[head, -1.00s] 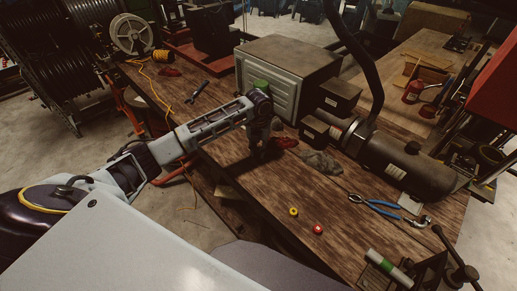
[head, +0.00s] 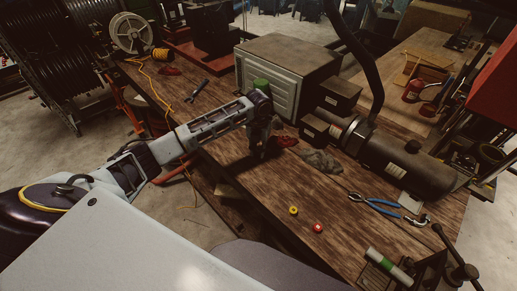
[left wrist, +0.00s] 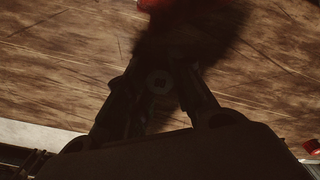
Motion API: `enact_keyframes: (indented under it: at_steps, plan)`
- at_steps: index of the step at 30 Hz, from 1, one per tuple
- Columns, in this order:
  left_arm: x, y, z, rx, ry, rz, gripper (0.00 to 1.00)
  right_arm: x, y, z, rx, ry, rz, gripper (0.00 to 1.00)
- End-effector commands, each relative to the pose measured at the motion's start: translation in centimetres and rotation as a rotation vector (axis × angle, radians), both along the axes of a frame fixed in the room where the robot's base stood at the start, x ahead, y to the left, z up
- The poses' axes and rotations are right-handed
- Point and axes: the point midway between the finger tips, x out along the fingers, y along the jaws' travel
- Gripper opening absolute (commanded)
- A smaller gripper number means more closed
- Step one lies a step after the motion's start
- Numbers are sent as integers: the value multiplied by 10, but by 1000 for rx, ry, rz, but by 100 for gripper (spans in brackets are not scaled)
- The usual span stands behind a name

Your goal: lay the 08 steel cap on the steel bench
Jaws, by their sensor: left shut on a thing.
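My left gripper (head: 257,154) points down close over the wooden bench top (head: 235,172), in front of the grey metal box. In the left wrist view the left gripper (left wrist: 160,92) is shut on a small round thing (left wrist: 159,83) with a darker centre. It looks like a cap, but it is in deep shadow and no number can be read. In the head view the gripper hides it. I cannot tell whether it touches the bench. No bare steel bench top is clear to see. My right gripper is not in view.
A red rag (head: 286,142) and a grey rag (head: 320,161) lie right of the gripper. A yellow ring (head: 293,211), a red cap (head: 317,228) and blue-handled pliers (head: 378,205) lie nearer. The grey box (head: 268,82) stands behind.

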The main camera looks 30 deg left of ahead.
Motion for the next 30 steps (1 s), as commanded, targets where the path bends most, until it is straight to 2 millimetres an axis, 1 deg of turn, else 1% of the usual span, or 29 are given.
enact_keyframes:
  at_steps: [16, 17, 22, 23, 30]
  plan:
    - [0, 0, -4, 0, 0, 0, 0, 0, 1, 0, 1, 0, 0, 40]
    - [0, 0, -4, 0, 0, 0, 24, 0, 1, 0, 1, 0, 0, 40]
    - [0, 0, -4, 0, 0, 0, 46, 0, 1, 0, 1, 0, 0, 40]
    - [0, 0, -4, 0, 0, 0, 48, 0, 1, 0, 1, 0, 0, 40]
    - [0, 0, -4, 0, 0, 0, 48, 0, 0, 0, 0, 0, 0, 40]
